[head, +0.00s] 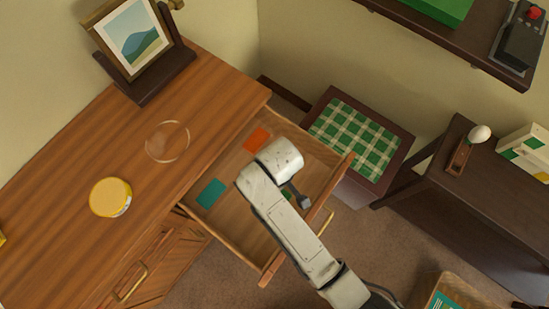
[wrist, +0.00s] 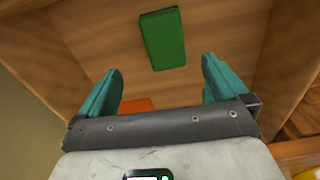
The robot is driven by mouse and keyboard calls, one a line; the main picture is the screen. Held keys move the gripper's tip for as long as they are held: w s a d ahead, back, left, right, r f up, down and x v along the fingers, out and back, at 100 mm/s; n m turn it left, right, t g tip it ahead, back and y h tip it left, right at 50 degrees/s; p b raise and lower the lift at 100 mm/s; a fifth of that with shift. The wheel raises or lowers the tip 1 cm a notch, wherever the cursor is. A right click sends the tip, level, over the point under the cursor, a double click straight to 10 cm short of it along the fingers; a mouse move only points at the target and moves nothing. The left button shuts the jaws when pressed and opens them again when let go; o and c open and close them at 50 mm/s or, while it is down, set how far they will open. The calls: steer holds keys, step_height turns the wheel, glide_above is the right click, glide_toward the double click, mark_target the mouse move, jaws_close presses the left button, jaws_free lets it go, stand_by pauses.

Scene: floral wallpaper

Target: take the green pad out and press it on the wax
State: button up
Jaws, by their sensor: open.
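The green pad (wrist: 163,38) lies flat on the floor of the open drawer (wrist: 215,28). In the head view only a sliver of the green pad (head: 288,195) shows beside my gripper, which hides the rest. My gripper (wrist: 160,85) is open, with its two teal fingers apart and nothing between them. It is over the drawer, and the green pad shows beyond the fingertips, apart from them. The round yellow tin (head: 110,196), likely the wax, stands on the wooden desk top. A yellow edge also shows at the bottom right of the wrist view.
An orange pad (head: 257,138) and a teal pad (head: 211,193) also lie in the drawer. The drawer's walls surround my gripper. A clear round dish (head: 167,142) and a framed picture (head: 138,38) stand on the desk (head: 60,180). A checked stool (head: 355,137) is beyond the drawer.

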steer(key=shift+n, duration=0.3)
steer(key=f, duration=0.2)
steer(key=a+f, duration=0.1)
steer(key=f, duration=0.2)
steer(key=shift+s+a, duration=0.15)
steer(key=shift+a, duration=0.05)
steer(key=shift+d+f, duration=0.15)
steer(key=shift+f, duration=3)
steer(key=c, duration=1.1)
steer(key=shift+r, duration=0.15)
step_height(320, 180, up, 10)
steer(key=shift+f, duration=0.15)
